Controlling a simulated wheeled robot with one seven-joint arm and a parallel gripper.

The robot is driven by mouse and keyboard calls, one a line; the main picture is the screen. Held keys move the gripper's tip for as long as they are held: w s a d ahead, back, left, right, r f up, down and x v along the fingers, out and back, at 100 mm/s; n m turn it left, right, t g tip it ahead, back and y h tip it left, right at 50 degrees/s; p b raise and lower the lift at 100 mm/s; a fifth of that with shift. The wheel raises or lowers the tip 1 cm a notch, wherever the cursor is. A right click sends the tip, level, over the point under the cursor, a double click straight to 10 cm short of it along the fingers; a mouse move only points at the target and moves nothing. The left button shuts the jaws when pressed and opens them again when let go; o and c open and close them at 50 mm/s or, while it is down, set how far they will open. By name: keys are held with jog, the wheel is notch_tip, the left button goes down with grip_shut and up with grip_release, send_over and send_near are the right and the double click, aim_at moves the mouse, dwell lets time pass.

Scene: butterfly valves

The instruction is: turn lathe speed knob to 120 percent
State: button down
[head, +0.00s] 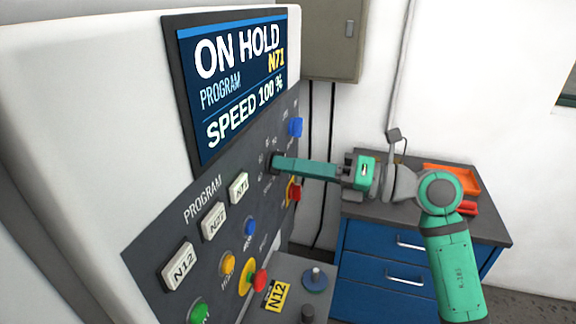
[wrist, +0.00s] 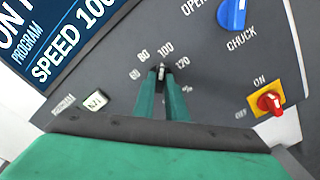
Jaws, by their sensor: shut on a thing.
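The speed knob (wrist: 161,70) is a small dark knob with a pale pointer mark on the lathe's dark panel. Numbers 60, 80, 100 and 120 arc above it, and its pointer appears to be near 100. My gripper (wrist: 162,80) is shut on the knob, with one green finger on each side. In the head view my gripper (head: 279,165) reaches the panel from the right, and its fingers mostly hide the knob. The display (head: 235,85) reads ON HOLD, PROGRAM N71, SPEED 100 %.
A blue chuck knob (wrist: 233,14) sits above right of the speed knob, and a red on/off switch (wrist: 269,101) below right. Program buttons (head: 213,220) and coloured push buttons are lower left. A blue drawer cabinet (head: 395,255) stands behind my arm.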

jog(key=m, duration=1)
jog(key=shift+w+d+r+m, duration=0.1)
jog(key=shift+w+d+m, duration=0.1)
jog(key=shift+m, duration=0.1)
jog(key=shift+d, duration=0.1)
jog(key=shift+s, duration=0.1)
jog(key=c, duration=1.8)
grip_release()
jog(key=shift+s, duration=0.1)
jog(key=v, duration=1)
jog(key=shift+s+d, duration=0.15)
jog(key=shift+d, duration=0.15)
